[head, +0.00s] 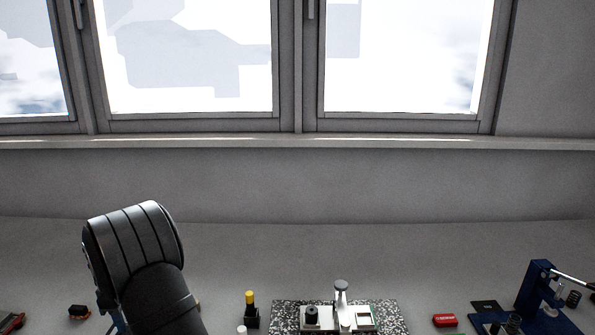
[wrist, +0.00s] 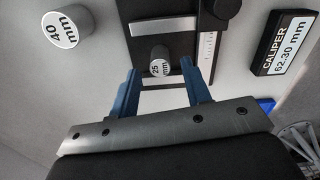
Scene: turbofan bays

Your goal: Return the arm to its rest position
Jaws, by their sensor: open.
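In the wrist view my gripper (wrist: 160,72) has two blue fingers spread apart, with nothing held between them. A short grey cylinder marked "25 mm" (wrist: 159,62) shows in the gap at the fingertips, with space on both sides; its depth from the tips is hard to tell. In the head view my arm (head: 135,250) rises at the lower left, bent over.
A "40 mm" cylinder (wrist: 62,30) and a caliper display reading 62.30 mm (wrist: 285,45) flank the gripper. In the head view, a speckled plate (head: 285,318) bears a fixture. A yellow-topped black item (head: 250,310), red block (head: 445,320) and blue press (head: 540,290) stand nearby.

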